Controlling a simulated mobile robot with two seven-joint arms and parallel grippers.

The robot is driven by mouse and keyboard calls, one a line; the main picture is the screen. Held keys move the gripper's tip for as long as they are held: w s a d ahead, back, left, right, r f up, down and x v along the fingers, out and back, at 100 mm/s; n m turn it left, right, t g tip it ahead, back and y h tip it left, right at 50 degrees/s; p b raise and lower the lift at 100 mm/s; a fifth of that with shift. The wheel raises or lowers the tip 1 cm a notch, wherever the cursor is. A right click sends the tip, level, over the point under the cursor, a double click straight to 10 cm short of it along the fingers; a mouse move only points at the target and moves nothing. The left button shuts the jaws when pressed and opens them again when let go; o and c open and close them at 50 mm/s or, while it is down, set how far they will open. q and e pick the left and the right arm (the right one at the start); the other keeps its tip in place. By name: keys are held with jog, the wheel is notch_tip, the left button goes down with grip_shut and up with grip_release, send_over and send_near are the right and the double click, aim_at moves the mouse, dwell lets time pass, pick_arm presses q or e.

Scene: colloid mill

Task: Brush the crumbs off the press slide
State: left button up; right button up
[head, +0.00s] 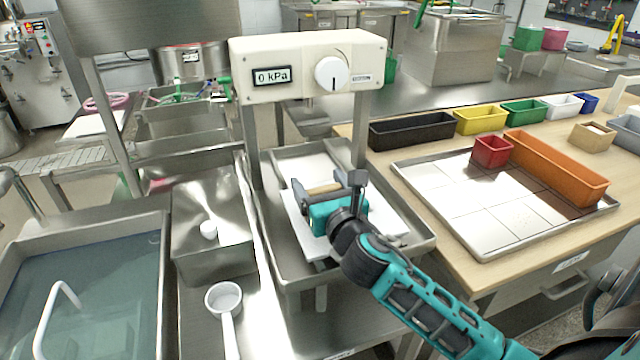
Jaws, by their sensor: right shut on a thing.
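The press (305,68) stands in the middle, with a "0 kPa" display and a white knob on its cream head. Below it is a steel tray-like slide (418,240) with a raised rim. A white board (385,222) lies in it. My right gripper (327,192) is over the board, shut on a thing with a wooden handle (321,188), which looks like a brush. Its bristles are hidden, and I cannot tell whether it touches the board. No crumbs can be made out. My left gripper is not in view.
A water-filled sink (85,275) is at the left, with a white scoop (224,298) beside it. On the wooden table at the right are a tiled tray (470,245), an orange bin (556,168), a red bin (491,151) and several small bins behind.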

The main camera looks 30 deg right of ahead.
jog(key=shift+f+b, duration=0.3)
jog(key=shift+f, duration=0.2)
jog(key=shift+d, duration=0.1)
